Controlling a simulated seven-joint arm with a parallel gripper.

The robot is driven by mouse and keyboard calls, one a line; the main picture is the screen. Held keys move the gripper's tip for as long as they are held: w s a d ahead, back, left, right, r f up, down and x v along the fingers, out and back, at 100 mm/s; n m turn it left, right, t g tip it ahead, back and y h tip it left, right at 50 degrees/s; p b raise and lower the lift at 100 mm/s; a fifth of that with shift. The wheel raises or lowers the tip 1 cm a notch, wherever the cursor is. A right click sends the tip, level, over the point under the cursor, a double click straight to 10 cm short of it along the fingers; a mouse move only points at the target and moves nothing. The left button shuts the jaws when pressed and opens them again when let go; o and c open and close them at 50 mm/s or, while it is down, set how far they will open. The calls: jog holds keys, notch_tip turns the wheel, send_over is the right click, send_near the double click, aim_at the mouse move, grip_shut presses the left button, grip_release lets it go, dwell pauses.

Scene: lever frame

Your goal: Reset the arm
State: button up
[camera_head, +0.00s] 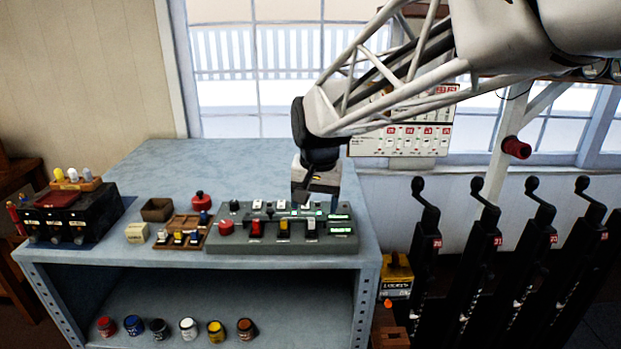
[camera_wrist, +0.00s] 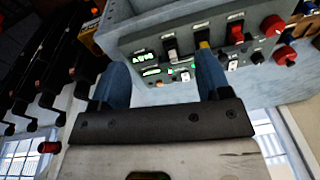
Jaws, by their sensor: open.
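My gripper (camera_head: 316,200) hangs from my arm over the right part of the grey control panel (camera_head: 222,246) on the blue-grey table. In the wrist view my gripper (camera_wrist: 166,82) shows two blue fingers spread apart with nothing between them. The control panel (camera_wrist: 150,26) lies beyond the fingertips in that view, with lit green displays, several switches and red knobs. One finger overlaps part of the panel. I cannot tell from these frames whether the fingers touch it.
Several black levers (camera_head: 428,250) stand in a row right of the table. Left of the panel are a small wooden tray (camera_head: 182,232), a brown box (camera_head: 157,210) and a black case (camera_head: 75,215). Several small jars (camera_head: 188,328) stand on the lower shelf. The table's back left is clear.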

dwell(0.4)
jog(key=s+d+f, duration=0.2)
jog(key=s+d, duration=0.6)
jog(key=s, duration=0.4)
jog(key=s+d+f+n+t, duration=0.1)
jog(key=s+d+f, duration=0.1)
jog(key=s+d, duration=0.7)
jog(key=shift+s+h, duration=0.4)
jog(key=shift+s, duration=1.75)
